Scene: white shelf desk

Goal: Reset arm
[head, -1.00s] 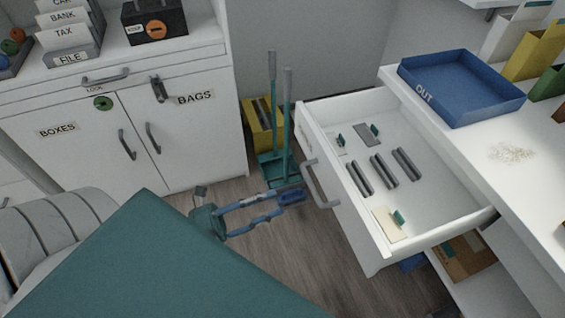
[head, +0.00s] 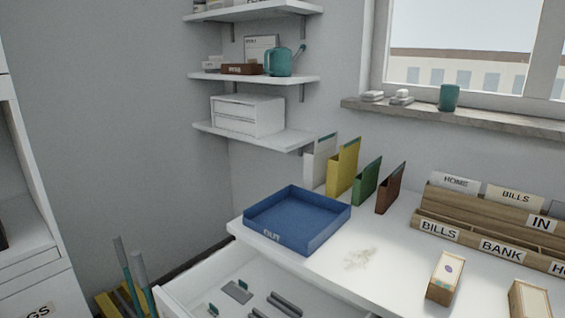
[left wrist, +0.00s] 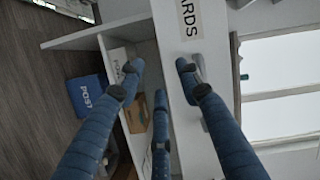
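My left gripper (left wrist: 160,72) shows in the left wrist view with its blue fingers spread wide and nothing between them. A white front with a label ending in "ARDS" (left wrist: 187,18) is behind the fingers. A grey handle on that front is partly hidden by the right finger. I cannot tell whether the finger touches it. Neither gripper shows in the head view. The white drawer (head: 212,282) at the bottom of the head view stands open, with several grey strips in it.
A blue OUT tray (head: 297,222) sits on the white desk beside upright yellow (head: 342,168) and green (head: 366,182) files. A wooden IN sorter (head: 480,240) stands at right. In the left wrist view, a blue POST box (left wrist: 88,95) is at left above wood floor.

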